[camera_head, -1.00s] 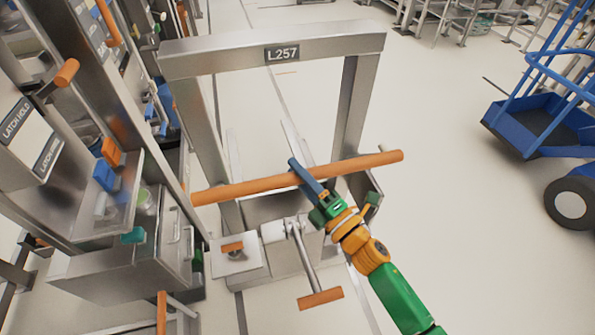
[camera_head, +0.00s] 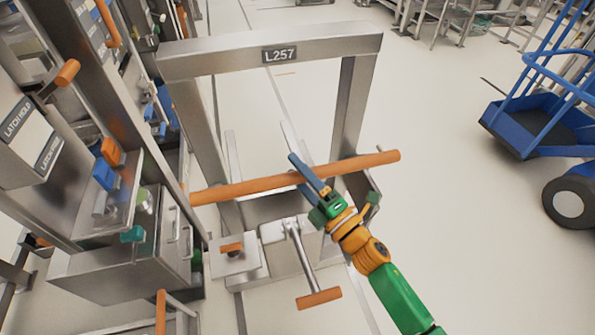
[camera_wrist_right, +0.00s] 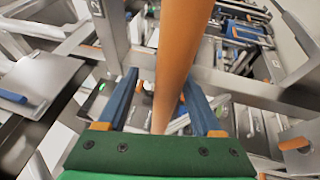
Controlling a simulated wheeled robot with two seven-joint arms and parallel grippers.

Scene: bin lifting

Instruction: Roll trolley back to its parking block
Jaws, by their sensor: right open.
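A metal frame (camera_head: 270,52) labelled L257 stands upright in the middle of the head view. A long orange bar (camera_head: 240,188) runs across it at mid height. I take this framed unit to be the trolley. My right gripper (camera_head: 306,172) is at the bar, right of its middle. In the right wrist view the orange bar (camera_wrist_right: 180,50) passes between the two blue fingers of the open right gripper (camera_wrist_right: 158,95). Contact with the fingers cannot be told. I cannot clearly identify the parking block. My left gripper is not in view.
A metal lever with an orange grip (camera_head: 319,298) juts out low in front. A steel cabinet with latch signs (camera_head: 20,120) crowds the left. A blue cart (camera_head: 535,122) with a black wheel stands at the right. Pale floor (camera_head: 440,200) between is clear.

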